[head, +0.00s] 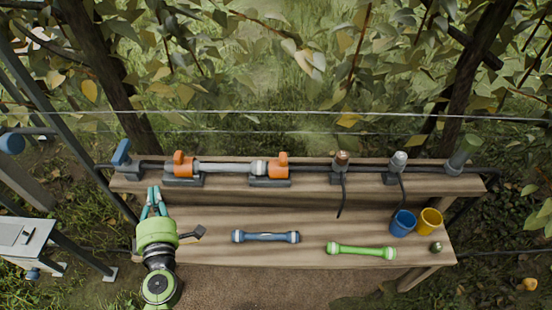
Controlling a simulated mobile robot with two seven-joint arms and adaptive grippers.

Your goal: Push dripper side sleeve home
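A pale grey tube (222,167) lies level on the back shelf between a left orange fitting (180,166) and a right orange fitting (278,165). A lighter collar (258,167) sits on the tube's right end, close to the right fitting. Two short upright fittings stand further right, one brown-topped (341,159) and one grey-topped (398,161), each with a thin black tube. I cannot tell which part is the dripper side sleeve. My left gripper (153,191) is over the bench's left end, below the left fitting. Its teal fingertips are close together. My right gripper is not in view.
On the lower bench (210,253) lie a blue-ended bar (265,237), a green bar (361,251) and a small dark tool (194,235). A blue cup (403,223) and a yellow cup (430,221) stand at right. Foliage and wires are behind.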

